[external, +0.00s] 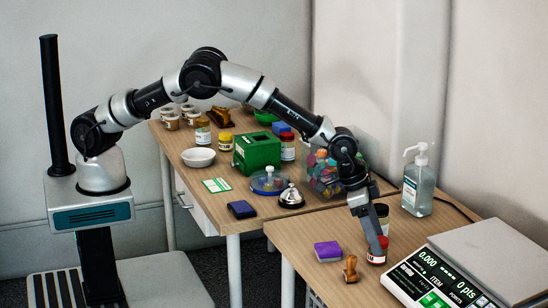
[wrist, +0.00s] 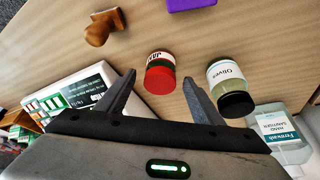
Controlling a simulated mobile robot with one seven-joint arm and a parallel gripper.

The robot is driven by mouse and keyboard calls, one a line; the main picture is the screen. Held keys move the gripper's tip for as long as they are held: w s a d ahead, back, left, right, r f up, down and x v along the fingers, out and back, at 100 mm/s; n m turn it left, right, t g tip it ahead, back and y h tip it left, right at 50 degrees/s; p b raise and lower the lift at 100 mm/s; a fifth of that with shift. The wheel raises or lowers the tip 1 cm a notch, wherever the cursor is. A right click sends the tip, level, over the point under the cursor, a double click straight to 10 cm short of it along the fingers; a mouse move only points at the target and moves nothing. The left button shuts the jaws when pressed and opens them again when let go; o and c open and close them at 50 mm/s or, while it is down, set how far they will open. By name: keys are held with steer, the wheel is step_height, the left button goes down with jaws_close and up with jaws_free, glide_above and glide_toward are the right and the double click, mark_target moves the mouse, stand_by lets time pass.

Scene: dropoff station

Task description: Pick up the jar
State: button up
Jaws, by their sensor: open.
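The fingers are apart, with a gap on each side of the jar. In the external view the red jar (external: 377,257) is partly hidden behind my gripper (external: 372,240), which reaches down over it. A second jar labelled Olives, with a black lid (wrist: 235,103), is just right of the right finger. It also shows behind my gripper in the external view (external: 382,213).
A purple block (external: 327,251) and a wooden stamp (external: 350,269) lie left of the red jar. A scale (external: 440,275) is at the right front, and a sanitizer bottle (external: 418,185) stands behind. The other table (external: 240,205) holds several jars, a bowl and a bell.

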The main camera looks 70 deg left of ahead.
steer(key=shift+x, duration=1.1)
steer(key=c, duration=1.2)
steer(key=shift+o, duration=0.2)
steer(key=shift+r, duration=0.1)
